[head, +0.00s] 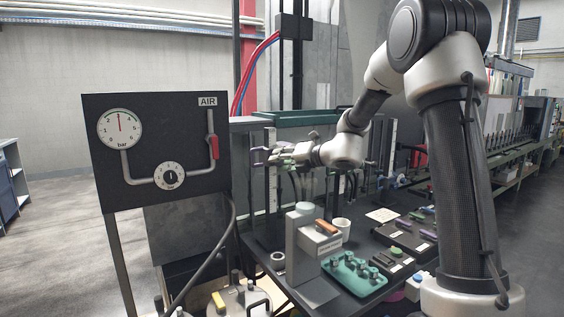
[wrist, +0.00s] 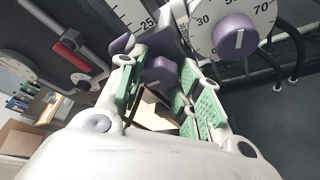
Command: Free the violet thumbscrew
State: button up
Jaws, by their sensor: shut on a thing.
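My gripper (wrist: 160,84) has green-padded fingers on both sides of a violet thumbscrew (wrist: 160,72) in the wrist view. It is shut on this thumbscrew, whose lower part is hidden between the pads. In the head view my gripper (head: 279,157) reaches left to the upright post behind the bench, with a small violet part (head: 258,155) at its tip. A violet knob (wrist: 236,38) with a white mark sits on a white numbered dial at the upper right of the wrist view, apart from the fingers. Another violet piece (wrist: 122,43) shows beyond the left finger.
A black air panel (head: 155,150) with a gauge and a red-handled valve stands left of the post. On the dark bench are a teal tray (head: 352,283) with several pegs, a white cup (head: 341,225) and a grey fixture (head: 304,235). Black hoses hang near my gripper.

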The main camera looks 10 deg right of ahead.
jog(key=shift+s+a+n+t+h, duration=0.15)
jog(key=shift+n+t+h, duration=0.15)
jog(key=shift+n+h, duration=1.2)
jog(key=shift+w+a+n+t+h, duration=0.1)
jog(key=shift+n+t+h, duration=0.2)
jog(key=shift+n+h, duration=1.2)
jog(key=shift+s+a+n+t+h, duration=0.25)
jog(key=shift+n+h, duration=0.35)
jog(key=shift+n, duration=1.8)
jog(key=shift+w+d, duration=0.1)
jog(key=shift+w, duration=0.05)
jog(key=o, duration=1)
jog(key=shift+r, duration=0.1)
jog(key=v, duration=1.2)
